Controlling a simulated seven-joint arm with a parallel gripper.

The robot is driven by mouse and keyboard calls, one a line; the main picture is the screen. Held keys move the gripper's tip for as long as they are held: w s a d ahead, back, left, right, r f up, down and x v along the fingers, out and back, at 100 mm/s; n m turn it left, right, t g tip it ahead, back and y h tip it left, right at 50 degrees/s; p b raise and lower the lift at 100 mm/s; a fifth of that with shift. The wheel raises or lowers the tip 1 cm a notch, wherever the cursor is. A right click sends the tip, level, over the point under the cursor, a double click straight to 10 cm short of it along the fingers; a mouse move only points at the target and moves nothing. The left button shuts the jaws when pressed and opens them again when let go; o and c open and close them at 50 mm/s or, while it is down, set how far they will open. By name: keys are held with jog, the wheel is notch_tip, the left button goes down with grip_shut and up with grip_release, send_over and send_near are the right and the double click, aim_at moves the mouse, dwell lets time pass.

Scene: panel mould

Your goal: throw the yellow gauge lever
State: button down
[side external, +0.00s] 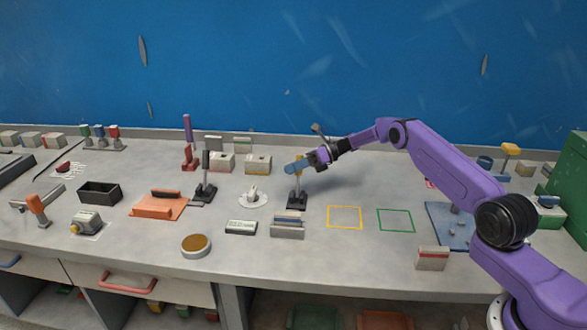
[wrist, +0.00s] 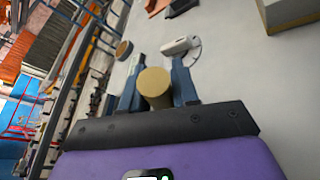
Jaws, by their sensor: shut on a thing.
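The yellow gauge lever stands on the bench in the side view, with its pale shaft (side external: 299,184) rising from a dark base (side external: 297,203). Its dull yellow cylindrical knob (wrist: 154,84) shows in the wrist view between the blue fingers. My gripper (side external: 293,167) reaches in from the right at the top of the shaft. In the wrist view my gripper (wrist: 156,76) is shut on the knob, with one finger on each side. The shaft looks close to upright.
A white dial (side external: 252,198) lies just left of the lever base, and a grey block (side external: 287,226) sits in front. Bench inside the yellow outline (side external: 345,217) is clear.

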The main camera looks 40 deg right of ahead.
jog(key=shift+d+f, duration=0.1)
jog(key=shift+d, duration=0.15)
jog(key=c, duration=0.9)
grip_release()
jog(key=shift+a, duration=0.1)
jog(key=v, duration=1.7)
jog(key=shift+d, duration=0.3)
jog(key=shift+a, duration=0.15)
